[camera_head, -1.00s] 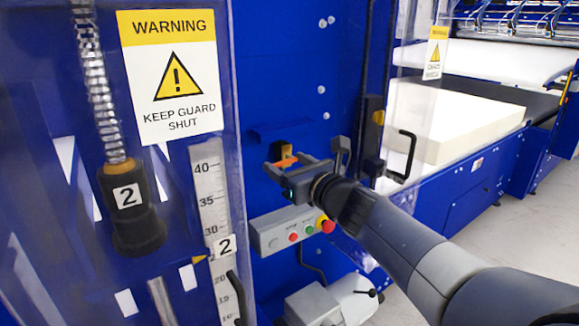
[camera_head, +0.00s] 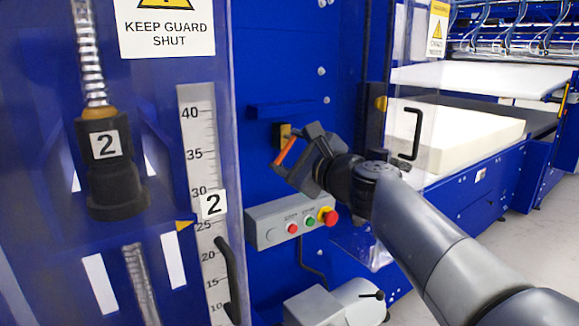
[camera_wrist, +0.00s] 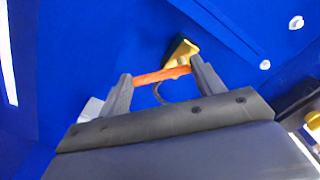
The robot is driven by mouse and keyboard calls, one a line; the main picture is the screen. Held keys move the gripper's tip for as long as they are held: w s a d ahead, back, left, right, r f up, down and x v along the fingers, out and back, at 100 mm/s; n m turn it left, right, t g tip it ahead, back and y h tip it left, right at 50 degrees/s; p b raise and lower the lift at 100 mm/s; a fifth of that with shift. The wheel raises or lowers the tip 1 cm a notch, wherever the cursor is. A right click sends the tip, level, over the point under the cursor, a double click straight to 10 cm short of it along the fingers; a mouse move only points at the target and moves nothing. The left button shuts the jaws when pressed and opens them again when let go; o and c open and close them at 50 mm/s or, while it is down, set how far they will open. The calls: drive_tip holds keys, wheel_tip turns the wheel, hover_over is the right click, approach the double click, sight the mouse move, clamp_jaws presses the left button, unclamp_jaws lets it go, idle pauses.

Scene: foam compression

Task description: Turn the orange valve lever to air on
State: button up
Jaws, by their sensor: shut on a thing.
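The orange valve lever (camera_head: 287,150) slants from upper right to lower left in front of the blue panel. Its brass valve body (camera_head: 284,132) shows just behind it, partly hidden. My gripper (camera_head: 291,152) is shut on the lever and rolled so that its jaws are tilted. In the wrist view the orange lever (camera_wrist: 160,75) spans between my two grey fingers, with the yellow valve body (camera_wrist: 180,51) just beyond its right end. I can read no air-on mark near the valve.
A grey button box (camera_head: 290,218) with a red stop button sits just below my gripper. A blue ledge (camera_head: 288,108) juts out above the valve. A clear guard with a black handle (camera_head: 411,134) stands to the right, and a ruler (camera_head: 198,150) to the left.

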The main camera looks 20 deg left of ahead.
drive_tip(key=n+b, duration=0.3)
drive_tip(key=f+n+b, duration=0.1)
drive_tip(key=shift+w+d+f, duration=0.1)
drive_tip(key=shift+w+d, duration=0.2)
drive_tip(key=shift+w+d+n+b, duration=0.15)
drive_tip(key=shift+w+n+b, duration=0.05)
drive_tip(key=shift+n+b, duration=0.75)
drive_tip(key=shift+w+d+n+b, duration=0.15)
drive_tip(key=shift+n+b, duration=0.55)
drive_tip(key=shift+n, duration=0.45)
drive_tip(key=o, duration=1)
drive_tip(key=b+v, duration=0.1)
drive_tip(key=v, duration=0.9)
drive_tip(key=shift+s+d, duration=0.2)
drive_tip(key=shift+s, duration=0.1)
